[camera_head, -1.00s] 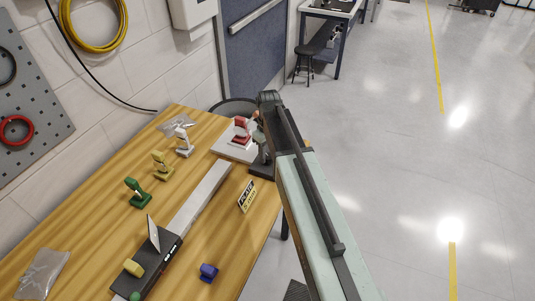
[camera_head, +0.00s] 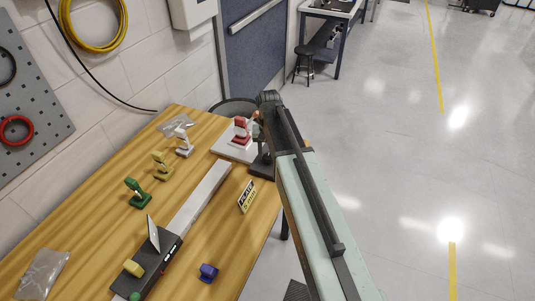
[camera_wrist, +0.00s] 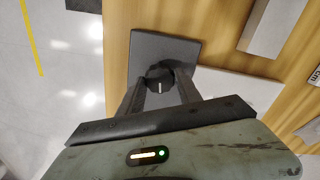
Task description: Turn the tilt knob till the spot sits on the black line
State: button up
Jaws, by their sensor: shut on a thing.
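In the wrist view, a round black knob (camera_wrist: 160,84) with a white mark stands on a dark square plate (camera_wrist: 165,46). My gripper (camera_wrist: 159,77) is shut on this knob, one finger on each side. In the head view, the dark block (camera_head: 262,166) at the table's right edge is partly covered by my arm, and my fingertips are hidden. A small tilted mirror plate (camera_head: 153,232) stands on a black base (camera_head: 164,262) with a yellow knob (camera_head: 133,268) and a green knob (camera_head: 135,297). I cannot make out the light spot or the black line.
A grey bar (camera_head: 200,198) runs from the base. Open floor lies right.

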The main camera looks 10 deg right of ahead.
aim_at(268, 156)
jog(key=shift+w, duration=0.15)
dwell(0.4)
jog(key=o, duration=1.4)
jog(key=shift+c, duration=0.2)
notch_tip(268, 156, up, 8)
jog(key=p, duration=0.8)
jog(key=shift+f, duration=0.15)
